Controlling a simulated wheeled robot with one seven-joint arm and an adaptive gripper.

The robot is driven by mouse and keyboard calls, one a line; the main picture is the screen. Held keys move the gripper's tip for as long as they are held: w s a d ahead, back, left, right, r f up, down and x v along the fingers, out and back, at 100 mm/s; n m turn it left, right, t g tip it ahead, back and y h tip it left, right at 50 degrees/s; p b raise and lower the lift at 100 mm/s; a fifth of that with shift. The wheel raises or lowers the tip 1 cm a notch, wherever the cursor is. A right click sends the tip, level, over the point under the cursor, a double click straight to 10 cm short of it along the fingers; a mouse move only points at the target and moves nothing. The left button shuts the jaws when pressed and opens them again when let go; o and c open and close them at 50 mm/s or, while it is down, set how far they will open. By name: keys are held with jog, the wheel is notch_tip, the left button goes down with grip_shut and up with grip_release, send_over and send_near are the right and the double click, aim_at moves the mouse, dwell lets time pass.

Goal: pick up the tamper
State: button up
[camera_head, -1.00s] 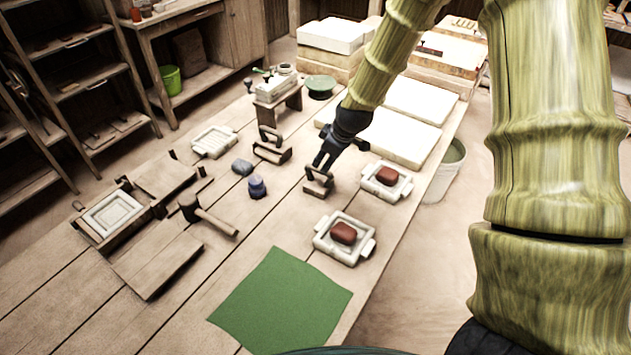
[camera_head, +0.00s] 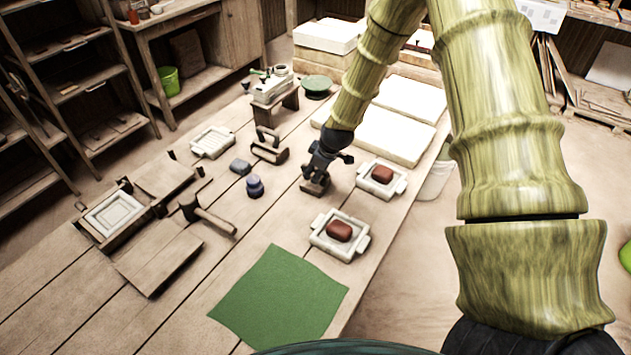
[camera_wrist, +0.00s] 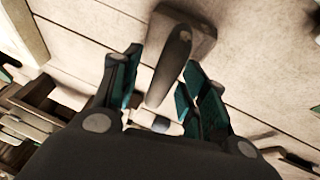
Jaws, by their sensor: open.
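The tamper (camera_head: 314,187), a small wooden block with a dark handle, stands on the wooden table (camera_head: 225,260). In the head view my gripper (camera_head: 321,168) is right above it and hides much of its upper part. In the wrist view the tamper's dark handle (camera_wrist: 170,65) lies between the two open, teal-lined fingers of my gripper (camera_wrist: 160,72). I see gaps on both sides of the handle, so the fingers are not closed on it. The tamper's wider base (camera_wrist: 190,18) shows beyond the fingers.
Two white molds with red clay, one (camera_head: 350,249) in front and one (camera_head: 398,189) to the right, stand close by. A wooden tool (camera_head: 268,154), a blue jar (camera_head: 255,187) and a mallet (camera_head: 212,217) lie to the left. A green cloth (camera_head: 278,300) lies in front.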

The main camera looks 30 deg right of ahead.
jog(key=shift+w+a+f, duration=0.1)
jog(key=shift+w+f, duration=0.05)
jog(key=shift+f, duration=0.1)
jog(key=shift+r, duration=0.1)
grip_shut()
jog(key=shift+r+b, duration=1)
jog(key=shift+r, duration=4)
jog(key=c, duration=0.6)
grip_release()
jog(key=shift+c, duration=0.2)
grip_shut()
